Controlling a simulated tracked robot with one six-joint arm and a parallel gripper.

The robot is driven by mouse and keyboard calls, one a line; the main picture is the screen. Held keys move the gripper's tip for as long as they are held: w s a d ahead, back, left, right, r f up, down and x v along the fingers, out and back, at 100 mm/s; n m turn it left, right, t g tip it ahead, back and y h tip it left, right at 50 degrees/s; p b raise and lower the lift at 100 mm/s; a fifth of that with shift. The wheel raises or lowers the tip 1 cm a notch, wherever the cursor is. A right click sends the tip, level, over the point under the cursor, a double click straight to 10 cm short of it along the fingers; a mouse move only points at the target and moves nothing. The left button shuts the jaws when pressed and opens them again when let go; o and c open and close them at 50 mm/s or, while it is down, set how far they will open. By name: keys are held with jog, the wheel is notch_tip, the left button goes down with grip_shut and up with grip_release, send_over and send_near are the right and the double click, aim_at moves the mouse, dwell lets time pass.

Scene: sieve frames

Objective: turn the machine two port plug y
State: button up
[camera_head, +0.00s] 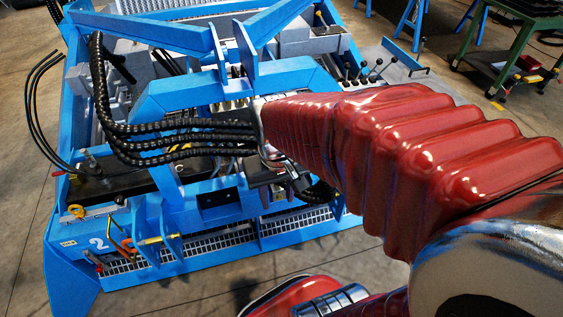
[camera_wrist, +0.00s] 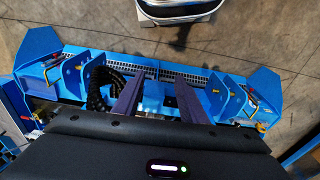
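Machine two is the blue frame marked "2" (camera_head: 53,232), which fills the left and middle of the head view. Its front edge also shows in the wrist view (camera_wrist: 190,68). Near the number are a yellow ring (camera_head: 76,211), a yellow-handled bar (camera_head: 155,240) and a red handle (camera_head: 92,258). I cannot tell which small part is plug y. My gripper (camera_wrist: 158,80) shows in the wrist view as two dark fingers, apart, with nothing seen gripped. It points over the middle of the frame. In the head view my red arm hides much of the frame's right side.
Black corrugated hoses (camera_head: 125,128) loop over the frame and also show in the wrist view (camera_wrist: 97,88). Several black-knobbed levers (camera_head: 365,70) stand at the back right. A green cart (camera_head: 500,50) is farther right. Concrete floor lies open in front of the frame (camera_head: 180,295).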

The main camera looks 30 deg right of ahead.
jog(key=w+d+f, duration=0.1)
jog(key=d+f, duration=0.6)
jog(key=f, duration=0.4)
jog(key=w+d+f+m+g, duration=0.1)
jog(key=d+f, duration=0.7)
jog(key=f, duration=0.4)
jog(key=w+d+f, duration=0.2)
jog(key=d+f, duration=0.5)
jog(key=f, duration=0.4)
notch_tip(320, 180, down, 31)
jog(key=s+n+t+h, duration=0.2)
jog(key=n+t, duration=0.1)
jog(key=t, duration=0.5)
jog(key=w+d+r+n+t+h, duration=0.1)
jog(key=w+r+t, duration=0.2)
jog(key=r, duration=0.4)
jog(key=w+d+r+n+t+h, duration=0.1)
jog(key=w+r+t, duration=0.3)
jog(key=r+t, duration=0.2)
jog(key=shift+d+r+n, duration=0.3)
jog(key=shift+r+n, duration=0.1)
jog(key=shift+w, duration=0.15)
